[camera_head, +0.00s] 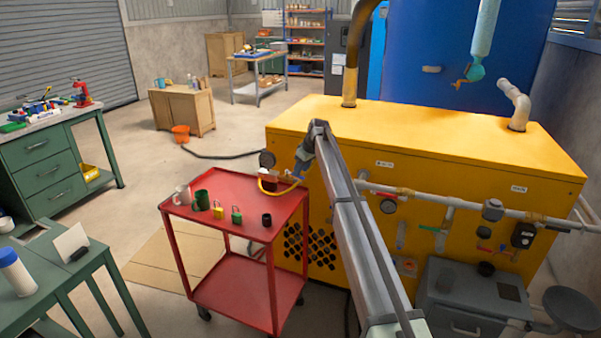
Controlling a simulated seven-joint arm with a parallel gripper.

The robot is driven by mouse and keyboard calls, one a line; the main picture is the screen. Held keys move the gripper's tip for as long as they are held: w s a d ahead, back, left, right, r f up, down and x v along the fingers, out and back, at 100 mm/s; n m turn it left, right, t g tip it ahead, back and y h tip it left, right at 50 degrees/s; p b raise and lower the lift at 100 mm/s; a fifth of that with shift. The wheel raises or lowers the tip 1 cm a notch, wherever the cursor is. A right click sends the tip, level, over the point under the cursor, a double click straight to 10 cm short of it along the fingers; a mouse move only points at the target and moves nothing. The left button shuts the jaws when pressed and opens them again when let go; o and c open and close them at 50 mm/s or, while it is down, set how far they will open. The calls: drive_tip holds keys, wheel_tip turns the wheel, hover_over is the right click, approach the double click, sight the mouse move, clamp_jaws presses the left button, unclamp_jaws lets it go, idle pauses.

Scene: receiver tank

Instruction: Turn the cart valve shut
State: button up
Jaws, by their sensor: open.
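The red cart (232,225) stands in front of the yellow cabinet. My gripper (297,172) is at the end of my arm, pointing down over this back right corner, close to the yellow hose. It is open. Whether it touches the valve or the hose cannot be told, and my wrist hides part of the area behind it.
The yellow cabinet (420,145) with pipes (450,205) rises close behind and right.

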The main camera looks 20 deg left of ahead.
drive_tip(key=shift+x, duration=0.9)
drive_tip(key=shift+c, duration=0.2)
clamp_jaws()
